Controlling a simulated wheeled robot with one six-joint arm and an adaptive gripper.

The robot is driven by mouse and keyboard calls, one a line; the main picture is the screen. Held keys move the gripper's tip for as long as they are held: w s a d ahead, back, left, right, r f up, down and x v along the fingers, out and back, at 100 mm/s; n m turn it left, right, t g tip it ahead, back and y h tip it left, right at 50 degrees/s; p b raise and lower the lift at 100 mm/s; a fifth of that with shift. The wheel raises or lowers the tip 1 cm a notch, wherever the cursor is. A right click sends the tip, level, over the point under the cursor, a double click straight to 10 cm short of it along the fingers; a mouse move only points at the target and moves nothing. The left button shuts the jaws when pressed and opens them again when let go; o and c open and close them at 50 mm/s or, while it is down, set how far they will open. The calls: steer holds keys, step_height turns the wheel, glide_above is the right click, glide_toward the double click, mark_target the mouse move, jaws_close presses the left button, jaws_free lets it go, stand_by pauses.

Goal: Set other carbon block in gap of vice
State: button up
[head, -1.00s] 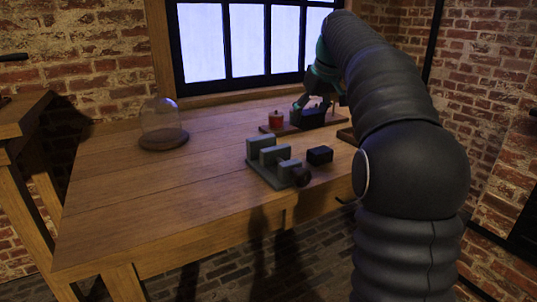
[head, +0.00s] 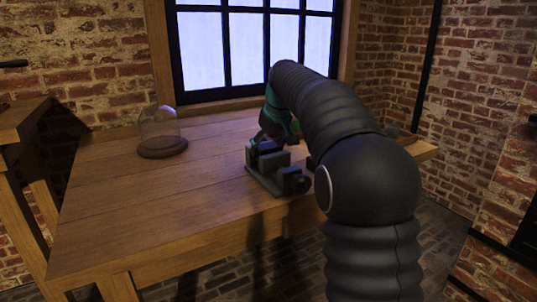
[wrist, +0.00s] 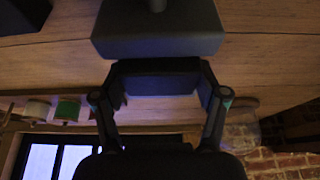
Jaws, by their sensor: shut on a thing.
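The grey-green vice (head: 291,182) stands on the table near its front edge. In the wrist view a broad dark jaw of the vice (wrist: 158,36) lies just beyond my fingertips. My gripper (head: 266,143) is over the vice's back part. In the wrist view my gripper (wrist: 160,88) is shut on a dark carbon block (wrist: 155,68), which spans between the fingers, close to that jaw. I cannot tell whether the block is in the gap or above it. Another dark block (wrist: 22,14) lies on the table at the wrist view's top left corner, partly cut off.
A glass dome on a round wooden base (head: 163,149) stands at the table's back left. My arm hides the table's right part in the head view. The table's left and front are clear.

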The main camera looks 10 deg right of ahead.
steer(key=shift+f, duration=0.7)
steer(key=shift+f, duration=0.15)
steer(key=o, duration=1.4)
steer(key=shift+o, duration=0.2)
